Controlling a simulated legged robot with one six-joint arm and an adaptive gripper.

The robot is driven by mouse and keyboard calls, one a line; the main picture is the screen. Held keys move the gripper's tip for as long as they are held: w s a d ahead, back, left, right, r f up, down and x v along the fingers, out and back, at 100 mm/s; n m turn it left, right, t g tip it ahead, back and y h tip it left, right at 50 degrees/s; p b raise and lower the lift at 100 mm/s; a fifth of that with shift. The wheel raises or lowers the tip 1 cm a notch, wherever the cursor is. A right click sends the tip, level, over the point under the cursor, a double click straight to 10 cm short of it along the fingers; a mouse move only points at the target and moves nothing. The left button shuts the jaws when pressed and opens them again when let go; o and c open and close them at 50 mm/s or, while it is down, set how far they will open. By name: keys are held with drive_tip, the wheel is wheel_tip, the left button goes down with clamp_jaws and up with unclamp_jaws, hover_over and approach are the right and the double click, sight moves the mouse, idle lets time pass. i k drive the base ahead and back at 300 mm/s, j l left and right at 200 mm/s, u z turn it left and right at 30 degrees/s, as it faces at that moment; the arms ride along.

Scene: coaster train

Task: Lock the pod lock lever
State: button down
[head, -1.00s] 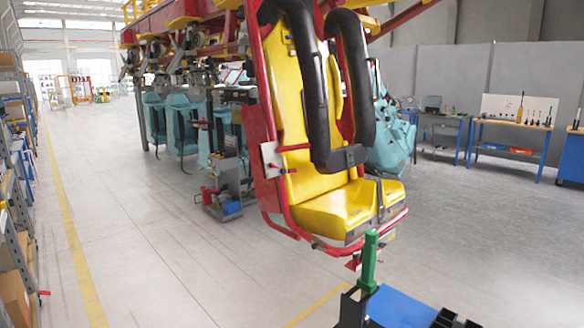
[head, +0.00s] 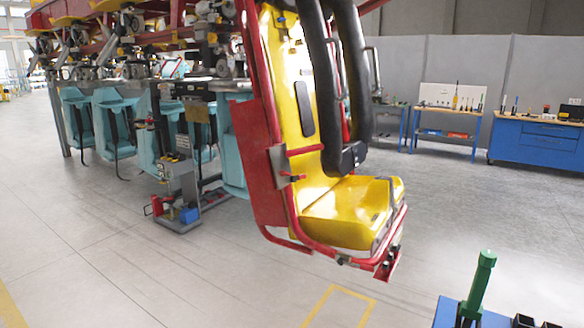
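The pod is a hanging seat (head: 335,215) with a yellow shell, red tube frame and black over-shoulder restraint (head: 330,95). On its left side a grey plate (head: 278,165) carries a red bar-like lever (head: 305,150) that sticks out to the right. A smaller red-tipped part (head: 291,177) sits just below it. I cannot tell for sure which of these is the pod lock lever, or whether it is locked. My gripper is not in view, and nothing touches the seat side.
A blue surface (head: 447,312) with an upright green-handled tool (head: 481,285) and black bins stands at the lower right. A grey stand (head: 180,185) is left of the seat, before teal seats (head: 115,125). Workbenches (head: 445,135) line the back. Floor in front is clear.

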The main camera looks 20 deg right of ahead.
sight(293, 179)
drive_tip(key=i+j+z, duration=0.15)
drive_tip(key=i+j, duration=0.15)
drive_tip(key=i, duration=0.25)
drive_tip(key=i+j+z, duration=0.15)
drive_tip(key=i+j, duration=0.25)
drive_tip(key=i, duration=0.2)
drive_tip(key=i+l+z, duration=0.1)
drive_tip(key=i+l, duration=0.25)
drive_tip(key=i, duration=0.15)
drive_tip(key=i+l, duration=0.3)
drive_tip(key=i, duration=0.2)
drive_tip(key=k+z, duration=0.05)
